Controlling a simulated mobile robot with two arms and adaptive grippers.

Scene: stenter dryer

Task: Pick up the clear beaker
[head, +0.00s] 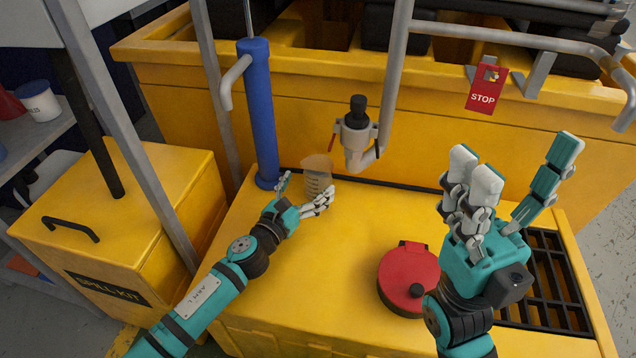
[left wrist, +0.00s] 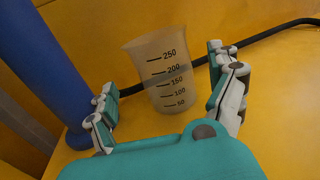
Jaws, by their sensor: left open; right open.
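The clear beaker (head: 317,175) stands on the yellow cabinet top, below the grey valve. In the left wrist view the beaker (left wrist: 163,72) shows black volume marks up to 250 and leans slightly in the picture. My left gripper (head: 304,191) is open close to the beaker. In the left wrist view its fingers (left wrist: 168,98) are on either side of the beaker, with a gap visible on the left; whether the right finger touches cannot be told. My right gripper (head: 515,187) is open and empty, raised over the right part of the cabinet.
A blue pump (head: 262,115) stands left of the beaker, also in the left wrist view (left wrist: 45,70). A grey valve with a black knob (head: 357,125) hangs behind it. A red round container (head: 408,278) sits at the front. The yellow top (head: 310,260) between is clear.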

